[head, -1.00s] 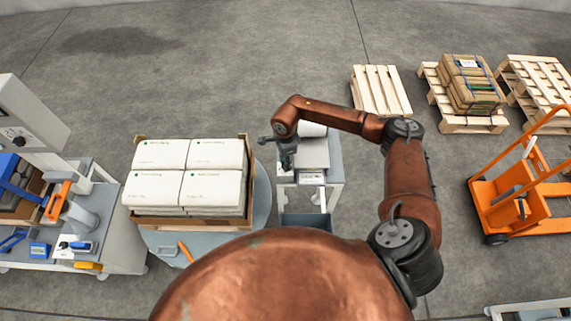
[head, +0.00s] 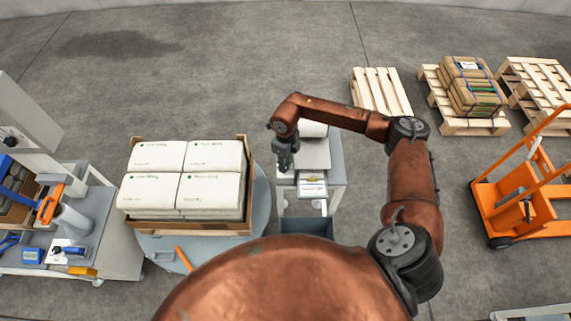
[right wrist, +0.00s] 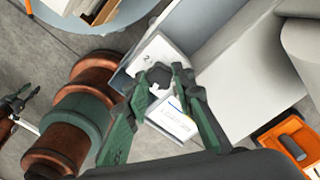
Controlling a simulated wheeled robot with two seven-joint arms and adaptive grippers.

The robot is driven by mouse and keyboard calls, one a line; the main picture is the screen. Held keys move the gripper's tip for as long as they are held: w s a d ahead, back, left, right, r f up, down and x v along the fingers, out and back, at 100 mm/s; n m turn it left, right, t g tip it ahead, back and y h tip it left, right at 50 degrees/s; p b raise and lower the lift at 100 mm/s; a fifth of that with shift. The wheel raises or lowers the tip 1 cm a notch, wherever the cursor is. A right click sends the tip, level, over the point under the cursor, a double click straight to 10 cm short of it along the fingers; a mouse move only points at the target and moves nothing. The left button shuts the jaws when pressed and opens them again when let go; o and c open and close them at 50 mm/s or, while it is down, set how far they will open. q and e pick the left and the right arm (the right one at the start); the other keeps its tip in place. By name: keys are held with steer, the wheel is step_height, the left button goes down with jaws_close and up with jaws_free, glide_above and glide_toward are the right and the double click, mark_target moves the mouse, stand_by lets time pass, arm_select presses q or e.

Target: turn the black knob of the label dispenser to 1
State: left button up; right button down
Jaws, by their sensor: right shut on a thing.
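The label dispenser (head: 315,157) is a light grey unit on a small stand, right of the stacked white bags. In the right wrist view its white dial face (right wrist: 150,55) shows a printed 2 beside the black knob (right wrist: 159,76). My right gripper (right wrist: 160,95), with green and dark fingers, is shut on the knob; the fingertips sit at either side of it. In the head view my right gripper (head: 285,162) points down at the dispenser's left part and hides the knob. The knob's pointer cannot be made out. A dark claw, seemingly my left gripper (right wrist: 22,100), shows at the wrist view's left edge.
White bags (head: 185,158) stand on a round grey turntable (head: 262,205) close left of the gripper. A dark bin (head: 307,226) is below the dispenser. A workbench (head: 115,235) is at left. Pallets (head: 380,92) and an orange pallet truck (head: 505,205) are at right.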

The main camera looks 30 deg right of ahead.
steer(key=shift+m, duration=1.1)
steer(key=c, duration=1.7)
jaws_free()
steer(key=shift+o, duration=0.2)
steer(key=shift+r, duration=0.1)
steer(key=shift+r, duration=3.9)
